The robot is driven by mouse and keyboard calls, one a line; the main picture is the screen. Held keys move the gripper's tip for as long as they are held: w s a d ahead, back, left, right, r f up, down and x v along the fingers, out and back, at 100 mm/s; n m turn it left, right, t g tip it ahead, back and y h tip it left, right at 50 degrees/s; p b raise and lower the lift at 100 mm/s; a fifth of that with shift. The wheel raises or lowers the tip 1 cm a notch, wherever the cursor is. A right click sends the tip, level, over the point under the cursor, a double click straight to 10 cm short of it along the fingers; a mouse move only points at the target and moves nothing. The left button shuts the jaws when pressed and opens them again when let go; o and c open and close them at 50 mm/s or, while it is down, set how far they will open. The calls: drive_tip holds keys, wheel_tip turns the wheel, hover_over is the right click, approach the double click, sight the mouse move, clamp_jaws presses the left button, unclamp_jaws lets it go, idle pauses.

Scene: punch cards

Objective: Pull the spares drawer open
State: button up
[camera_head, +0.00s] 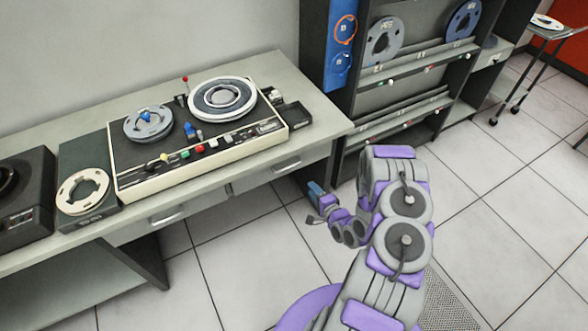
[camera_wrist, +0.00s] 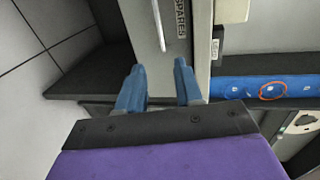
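The spares drawer (camera_wrist: 145,8) shows its pale front at the top of the wrist view, with a "SPARES" label (camera_wrist: 182,18) beside its white bar handle (camera_wrist: 158,25). In the head view, the right-hand desk drawer, with its handle (camera_head: 287,165), lies nearest my gripper and looks shut. My gripper (camera_wrist: 159,66) has two blue fingers spread apart with nothing held between them. The handle's near end appears between the fingertips in the picture; I cannot tell its depth from them. In the head view my gripper (camera_head: 317,191) is low, just right of the desk's front.
The desk (camera_head: 330,125) bears a tape machine (camera_head: 200,150). Another drawer handle (camera_head: 167,215) is farther left. A dark tape rack (camera_head: 345,100) with a blue panel (camera_head: 342,40) stands close behind my gripper. The tiled floor (camera_head: 500,200) to the right is clear.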

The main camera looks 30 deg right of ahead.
drive_tip(key=b+x, duration=0.3)
drive_tip(key=x, duration=1.2)
drive_tip(key=shift+w+a, duration=0.15)
drive_tip(key=shift+w, duration=0.2)
clamp_jaws()
drive_tip(key=shift+s+f, duration=0.1)
drive_tip(key=shift+f, duration=0.05)
idle(0.5)
